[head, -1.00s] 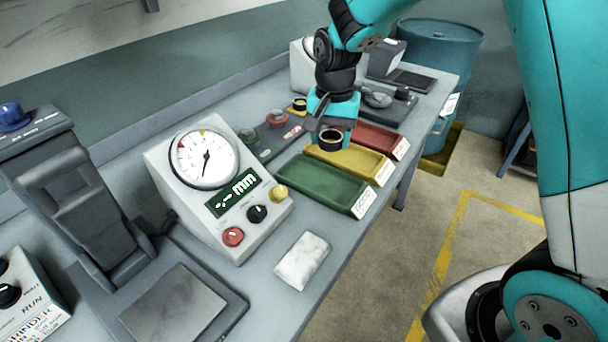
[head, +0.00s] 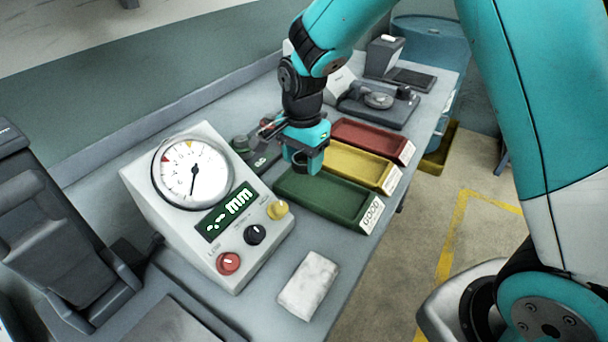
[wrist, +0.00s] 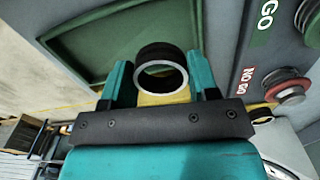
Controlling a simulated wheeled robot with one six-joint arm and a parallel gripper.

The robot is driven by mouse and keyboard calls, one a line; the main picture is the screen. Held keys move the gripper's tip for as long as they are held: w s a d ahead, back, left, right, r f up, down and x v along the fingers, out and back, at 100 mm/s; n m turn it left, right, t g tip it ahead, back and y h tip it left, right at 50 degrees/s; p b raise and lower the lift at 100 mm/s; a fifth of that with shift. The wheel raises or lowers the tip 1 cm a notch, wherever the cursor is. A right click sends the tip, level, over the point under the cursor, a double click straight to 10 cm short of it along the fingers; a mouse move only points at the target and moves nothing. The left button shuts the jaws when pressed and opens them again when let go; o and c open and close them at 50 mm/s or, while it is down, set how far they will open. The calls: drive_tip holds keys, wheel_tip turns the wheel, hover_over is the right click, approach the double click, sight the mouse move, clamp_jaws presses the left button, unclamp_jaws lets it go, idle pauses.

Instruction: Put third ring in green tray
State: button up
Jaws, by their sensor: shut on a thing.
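My gripper (head: 308,160) is shut on a dark ring (wrist: 162,72), which sits between the two teal fingers in the wrist view with its open bore facing the camera. In the head view the ring (head: 308,163) hangs over the back left end of the green tray (head: 326,204). The same tray (wrist: 95,45) lies beyond the ring in the wrist view. No ring shows in the visible part of the green tray; its back left corner is hidden by my gripper.
The yellow tray (head: 357,169) and red tray (head: 371,141) stand behind the green one. A dial gauge box (head: 202,213) stands to the left, and a white cloth (head: 309,285) lies in front. In the wrist view a go/no-go gauge block (wrist: 262,40) is close on the right.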

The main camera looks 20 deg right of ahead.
sight(303, 186)
drive_tip(key=shift+f, duration=2.65)
drive_tip(key=shift+f, duration=0.1)
drive_tip(key=o, duration=0.8)
drive_tip(key=shift+c, duration=0.2)
wheel_tip(303, 186, up, 12)
drive_tip(key=s+a+r+n+y, duration=0.2)
drive_tip(key=s+r+n, duration=0.1)
drive_tip(key=s+n, duration=0.6)
drive_tip(key=s+a+r+n+y, duration=0.2)
drive_tip(key=s+r+n, duration=0.2)
drive_tip(key=s+n, duration=0.6)
drive_tip(key=s+b, duration=0.1)
drive_tip(key=s, duration=0.4)
drive_tip(key=shift+s+r, duration=0.3)
drive_tip(key=shift+s, duration=0.05)
drive_tip(key=shift+a, duration=0.1)
